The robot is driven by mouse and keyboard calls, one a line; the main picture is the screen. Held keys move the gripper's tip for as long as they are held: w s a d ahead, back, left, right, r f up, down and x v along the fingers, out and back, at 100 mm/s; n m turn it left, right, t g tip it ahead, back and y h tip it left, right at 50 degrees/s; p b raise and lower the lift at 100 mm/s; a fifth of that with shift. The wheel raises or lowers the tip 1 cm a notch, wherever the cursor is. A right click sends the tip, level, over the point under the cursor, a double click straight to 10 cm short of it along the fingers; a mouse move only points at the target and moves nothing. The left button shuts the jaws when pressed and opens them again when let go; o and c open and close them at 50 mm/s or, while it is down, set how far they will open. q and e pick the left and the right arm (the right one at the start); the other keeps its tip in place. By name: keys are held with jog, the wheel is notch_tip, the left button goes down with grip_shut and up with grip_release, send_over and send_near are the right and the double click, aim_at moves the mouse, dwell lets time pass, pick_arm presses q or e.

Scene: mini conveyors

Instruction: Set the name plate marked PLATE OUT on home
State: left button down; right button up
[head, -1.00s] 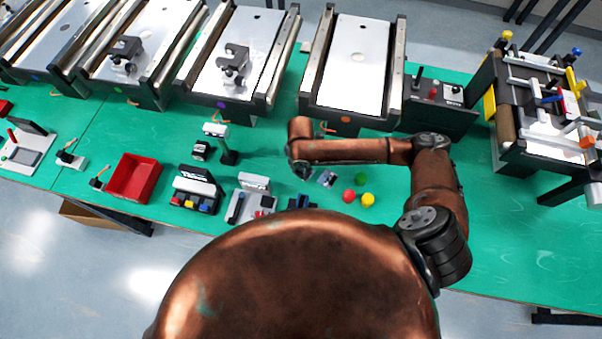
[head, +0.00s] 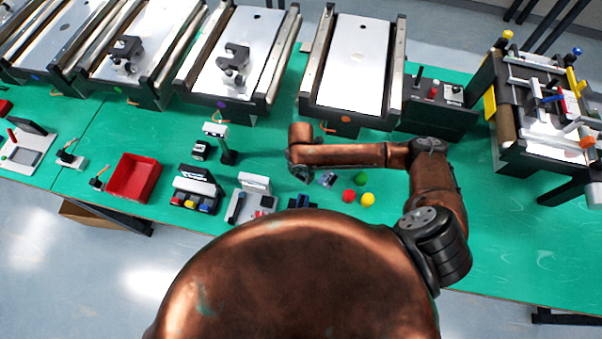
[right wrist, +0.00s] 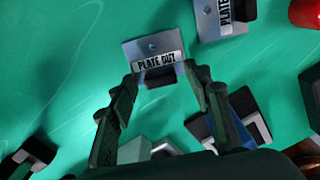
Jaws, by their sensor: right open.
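The name plate marked PLATE OUT (right wrist: 152,47) is a silver plate with a white label and a dark block along its lower edge. It lies on the green table top in the right wrist view. My right gripper (right wrist: 161,76) is open, with its fingertips either side of the plate's label end. I cannot tell whether they touch it. A second silver plate (right wrist: 208,22), its label partly cut off, lies just to the right. In the head view, my right gripper (head: 301,173) is mostly hidden by its arm, and a small silver plate (head: 327,179) shows beside it. My left gripper is out of view.
Red (head: 349,196), yellow (head: 368,199) and green (head: 361,179) round pieces lie right of the gripper. A blue-and-black piece (right wrist: 237,118) lies near the right finger. A red tray (head: 133,177) and several conveyors (head: 347,70) stand around.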

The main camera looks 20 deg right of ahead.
aim_at(301, 176)
notch_tip(301, 176, up, 12)
jog(key=shift+r, duration=0.15)
dwell(0.4)
jog(key=shift+s, duration=0.1)
dwell(0.4)
